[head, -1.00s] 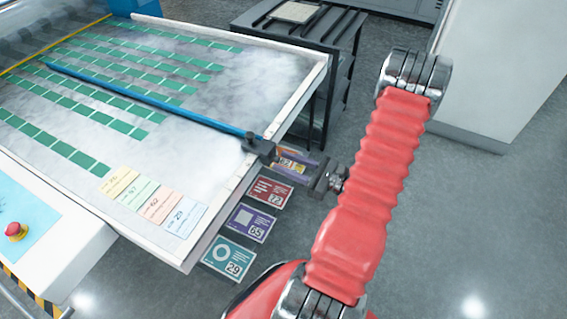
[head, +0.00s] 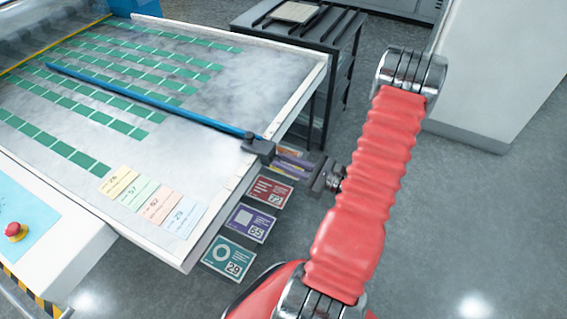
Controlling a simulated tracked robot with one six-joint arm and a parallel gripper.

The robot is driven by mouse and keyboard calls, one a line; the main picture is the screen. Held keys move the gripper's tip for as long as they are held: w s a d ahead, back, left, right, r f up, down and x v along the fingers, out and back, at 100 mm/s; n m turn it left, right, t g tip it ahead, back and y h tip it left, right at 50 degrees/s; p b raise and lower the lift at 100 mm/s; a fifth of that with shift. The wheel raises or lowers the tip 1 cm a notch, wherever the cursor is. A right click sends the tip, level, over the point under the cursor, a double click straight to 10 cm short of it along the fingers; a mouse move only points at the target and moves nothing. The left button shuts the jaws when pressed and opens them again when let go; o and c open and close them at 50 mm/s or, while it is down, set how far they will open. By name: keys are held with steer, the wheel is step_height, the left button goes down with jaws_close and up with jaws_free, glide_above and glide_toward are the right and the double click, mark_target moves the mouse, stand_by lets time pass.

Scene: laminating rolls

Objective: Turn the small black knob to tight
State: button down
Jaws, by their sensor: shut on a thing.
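A blue bar (head: 150,100) lies across the flat white table, and its near end meets a black clamp block (head: 258,148) on the table's right edge. My gripper (head: 283,160) reaches in from the right, with its fingers pointing left at the outer side of this block. It is shut at the block's outer face, where the small black knob sits. The fingers cover the knob, so its outline and any tight mark cannot be made out.
Rows of green rectangles and several pastel number cards (head: 151,203) lie on the table. Coloured cards (head: 247,222) show beyond its right edge, below my gripper. A dark rack (head: 320,40) stands behind. A red button (head: 15,231) is at the lower left. Open floor lies right.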

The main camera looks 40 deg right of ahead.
stand_by(0.3)
steer(key=shift+m, duration=0.3)
steer(key=m, duration=0.5)
steer(key=shift+m, duration=0.3)
steer(key=m, duration=0.6)
steer(key=shift+d, duration=0.1)
steer(key=m, duration=0.4)
steer(key=shift+f+m+g, duration=0.1)
steer(key=shift+m+g, duration=0.2)
steer(key=shift+m, duration=2)
